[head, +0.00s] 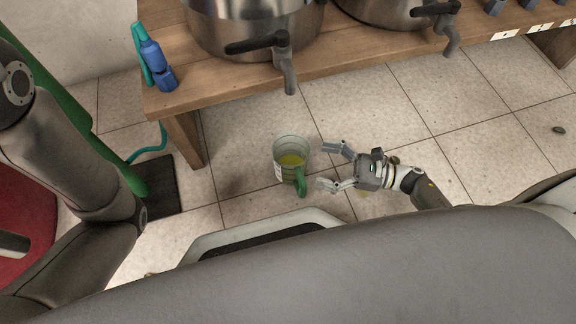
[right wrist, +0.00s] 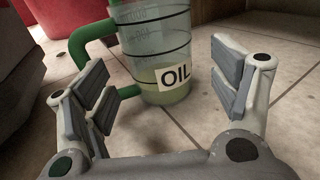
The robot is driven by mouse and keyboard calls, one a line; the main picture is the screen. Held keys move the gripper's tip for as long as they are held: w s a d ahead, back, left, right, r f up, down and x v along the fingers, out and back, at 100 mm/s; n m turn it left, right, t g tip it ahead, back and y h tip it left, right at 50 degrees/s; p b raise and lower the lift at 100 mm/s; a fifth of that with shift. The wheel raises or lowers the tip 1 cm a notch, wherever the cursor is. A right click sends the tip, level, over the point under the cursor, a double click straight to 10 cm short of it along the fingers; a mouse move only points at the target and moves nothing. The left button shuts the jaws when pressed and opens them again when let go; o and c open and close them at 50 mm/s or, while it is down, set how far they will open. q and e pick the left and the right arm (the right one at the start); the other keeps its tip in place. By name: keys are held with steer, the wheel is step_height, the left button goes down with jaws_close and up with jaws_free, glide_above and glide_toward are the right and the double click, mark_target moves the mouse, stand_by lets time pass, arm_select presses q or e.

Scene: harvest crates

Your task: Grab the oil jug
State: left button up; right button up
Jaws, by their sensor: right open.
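The oil jug (head: 291,148) is a clear measuring jug with a green handle and yellowish oil in it. It stands upright on the tiled floor in front of the wooden bench. In the right wrist view the jug (right wrist: 155,45) shows its white OIL label, with the green handle on the left side. My right gripper (head: 331,166) is open, just right of the jug in the head view. In the right wrist view the jug stands beyond and between the open fingers (right wrist: 165,95), with a gap on the right side. My left gripper is not in view.
A wooden bench (head: 225,83) carries steel pots (head: 255,25) with taps that stick out over its edge. A blue bottle-like tool (head: 157,65) is at its left end. A green hose and dark mat (head: 160,185) lie left.

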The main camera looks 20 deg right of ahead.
mark_target(294, 159)
steer(key=x, duration=0.3)
steer(key=shift+a, duration=0.15)
steer(key=p+x, duration=0.1)
steer(key=x, duration=0.3)
steer(key=shift+a+r+p, duration=0.2)
steer(key=shift+r+p, duration=0.05)
steer(key=shift+p, duration=0.1)
steer(key=shift+w+a+f, duration=0.1)
steer(key=shift+w+a, duration=0.05)
steer(key=shift+a, duration=0.15)
steer(key=c, duration=0.9)
